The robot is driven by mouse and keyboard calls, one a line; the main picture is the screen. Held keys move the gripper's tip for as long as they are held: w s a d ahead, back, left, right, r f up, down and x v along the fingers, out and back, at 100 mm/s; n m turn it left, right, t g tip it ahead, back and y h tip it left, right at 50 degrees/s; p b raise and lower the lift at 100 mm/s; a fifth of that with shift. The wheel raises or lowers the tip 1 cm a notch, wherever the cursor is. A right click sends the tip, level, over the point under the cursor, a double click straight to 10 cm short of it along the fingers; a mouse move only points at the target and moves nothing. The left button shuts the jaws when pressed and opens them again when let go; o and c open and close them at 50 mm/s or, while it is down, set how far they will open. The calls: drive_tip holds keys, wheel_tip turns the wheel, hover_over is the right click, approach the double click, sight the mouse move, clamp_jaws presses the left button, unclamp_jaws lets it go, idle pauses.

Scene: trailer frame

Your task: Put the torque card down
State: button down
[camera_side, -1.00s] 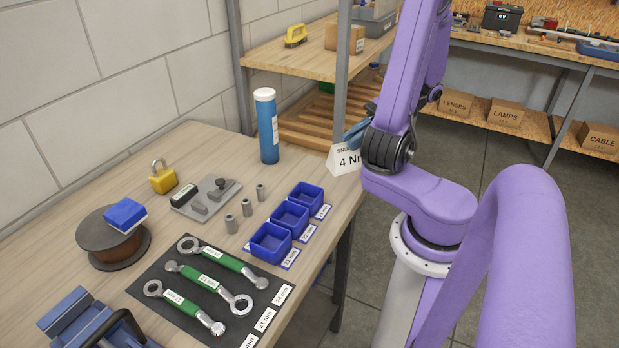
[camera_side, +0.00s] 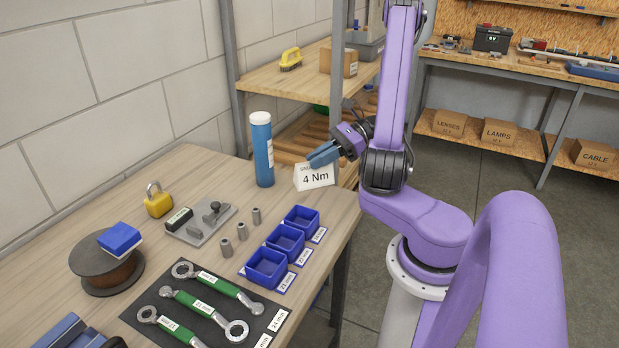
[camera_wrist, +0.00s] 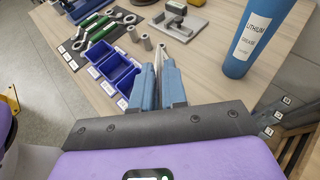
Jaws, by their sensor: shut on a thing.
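The torque card (camera_side: 316,178) is a white folded card reading "4 Nm". It is upright at the far right corner of the workbench, right of the blue bottle (camera_side: 262,150). My gripper (camera_side: 322,156) has its blue fingers shut on the card's top edge. In the wrist view, the card (camera_wrist: 158,58) shows as a thin pale edge between the fingers (camera_wrist: 158,78). I cannot tell whether its lower edge touches the bench (camera_side: 218,165).
Blue bins (camera_side: 284,239), grey sockets (camera_side: 241,231) and a grey plate fixture (camera_side: 199,222) lie nearer on the bench. A padlock (camera_side: 158,200) and a spool (camera_side: 106,268) are left. Green-handled wrenches (camera_side: 205,305) lie in front. A wooden shelf (camera_side: 270,77) stands behind.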

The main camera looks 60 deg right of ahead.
drive_tip(key=shift+w+d+f, duration=0.3)
drive_tip(key=shift+w+f, duration=0.3)
drive_tip(key=shift+f, duration=0.75)
drive_tip(key=shift+w+d+f, duration=0.35)
drive_tip(key=shift+w+f, duration=0.3)
drive_tip(key=shift+f, duration=0.65)
drive_tip(key=shift+w+d+f, duration=0.3)
drive_tip(key=shift+w+f, duration=0.3)
drive_tip(key=shift+f, duration=0.75)
drive_tip(key=c, duration=1.1)
unclamp_jaws()
drive_tip(key=shift+c, duration=0.2)
